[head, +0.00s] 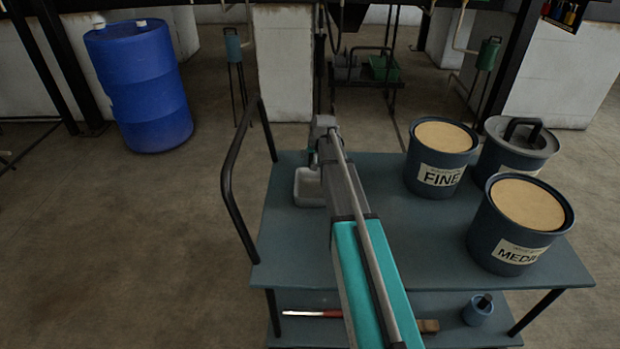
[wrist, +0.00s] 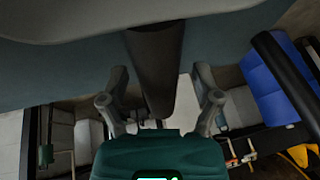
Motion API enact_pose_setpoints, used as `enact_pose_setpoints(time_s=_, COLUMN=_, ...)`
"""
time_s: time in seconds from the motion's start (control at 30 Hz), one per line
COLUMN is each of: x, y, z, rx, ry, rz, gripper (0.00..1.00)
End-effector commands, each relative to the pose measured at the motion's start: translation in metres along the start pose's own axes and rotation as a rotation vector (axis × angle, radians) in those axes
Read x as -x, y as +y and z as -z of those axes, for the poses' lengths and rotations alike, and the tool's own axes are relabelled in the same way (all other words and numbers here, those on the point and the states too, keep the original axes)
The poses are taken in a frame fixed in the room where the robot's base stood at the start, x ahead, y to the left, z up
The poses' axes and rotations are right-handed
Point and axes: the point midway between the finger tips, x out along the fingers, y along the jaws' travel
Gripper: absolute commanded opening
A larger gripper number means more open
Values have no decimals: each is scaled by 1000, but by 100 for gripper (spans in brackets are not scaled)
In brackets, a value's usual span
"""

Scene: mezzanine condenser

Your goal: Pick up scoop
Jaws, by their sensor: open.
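The scoop (head: 309,187) has a pale grey bowl and sits at the left side of the cart's top shelf in the head view. My arm hides part of it there. In the wrist view the grey scoop body (wrist: 90,25) fills the top, and its dark handle (wrist: 155,65) runs down between my fingers. My gripper (wrist: 161,88) is open, with one finger on each side of the handle and a visible gap on both sides. In the head view my gripper (head: 314,158) is small and mostly hidden behind my arm.
The blue-grey cart (head: 290,245) carries a FINE bucket (head: 438,185), a second labelled bucket (head: 505,248) and a lidded bucket (head: 515,155) on the right. A dark rail (head: 228,180) rises on its left. A blue drum (head: 140,90) stands on the floor beyond.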

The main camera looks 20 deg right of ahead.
Motion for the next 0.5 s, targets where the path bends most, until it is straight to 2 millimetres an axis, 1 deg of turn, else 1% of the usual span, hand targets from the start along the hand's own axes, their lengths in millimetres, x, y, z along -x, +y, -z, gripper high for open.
enact_pose_setpoints(time_s=0.47, x=0, y=0, z=0, rx=0, ry=0, rz=0, gripper=82)
enact_pose_setpoints(time_s=0.5, x=0, y=0, z=0, rx=0, ry=0, rz=0, gripper=78)
